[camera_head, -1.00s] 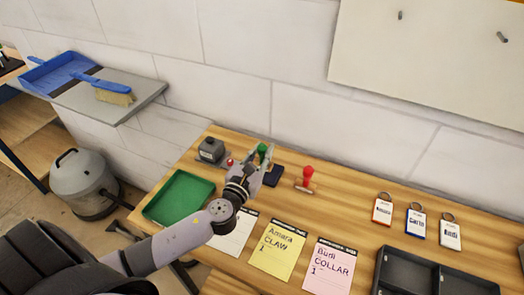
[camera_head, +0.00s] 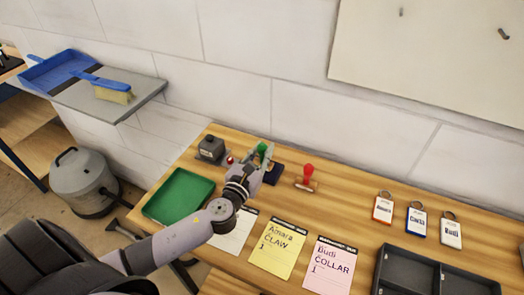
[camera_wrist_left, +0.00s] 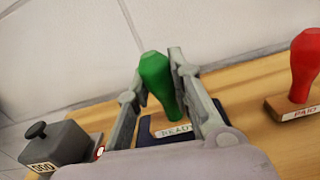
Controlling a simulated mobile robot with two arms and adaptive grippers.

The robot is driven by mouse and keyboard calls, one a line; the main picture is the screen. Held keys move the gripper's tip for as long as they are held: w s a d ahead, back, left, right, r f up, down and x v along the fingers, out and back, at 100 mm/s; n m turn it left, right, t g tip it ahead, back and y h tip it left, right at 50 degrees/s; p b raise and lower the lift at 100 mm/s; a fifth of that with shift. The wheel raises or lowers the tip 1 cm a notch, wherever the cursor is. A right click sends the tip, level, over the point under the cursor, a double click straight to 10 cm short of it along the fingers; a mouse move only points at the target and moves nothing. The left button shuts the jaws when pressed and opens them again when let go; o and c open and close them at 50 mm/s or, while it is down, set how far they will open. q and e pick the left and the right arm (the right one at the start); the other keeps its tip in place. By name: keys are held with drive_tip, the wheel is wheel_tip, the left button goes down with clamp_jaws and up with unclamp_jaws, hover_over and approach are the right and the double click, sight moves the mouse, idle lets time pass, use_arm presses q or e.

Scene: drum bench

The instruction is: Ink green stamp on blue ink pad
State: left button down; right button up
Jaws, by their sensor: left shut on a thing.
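The green stamp (camera_head: 262,148) stands at the back of the bench, its green handle between the fingers of my left gripper (camera_head: 262,158). The left wrist view shows the handle (camera_wrist_left: 160,82) nearly upright, with the fingers on both sides of it and a white label reading "READY" at its base. The dark blue ink pad (camera_head: 273,175) is partly hidden behind the gripper. In the left wrist view the pad (camera_wrist_left: 147,135) lies under the stamp's base; I cannot tell whether they touch. My right gripper is out of view.
A red stamp (camera_head: 307,172) stands right of the pad. A grey block-shaped device (camera_head: 211,149) stands left of it. A green tray (camera_head: 180,195), yellow card (camera_head: 278,247), pink card (camera_head: 329,265), several key tags and a dark tray (camera_head: 437,272) occupy the bench front and right.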

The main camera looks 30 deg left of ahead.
sight(262, 144)
use_arm(q)
drive_tip(key=shift+f+b, duration=0.3)
drive_tip(key=shift+f, duration=0.2)
idle(0.7)
drive_tip(key=shift+r, duration=0.1)
drive_tip(key=shift+r+p, duration=3.2)
drive_tip(key=shift+p, duration=0.15)
drive_tip(key=shift+f, duration=0.15)
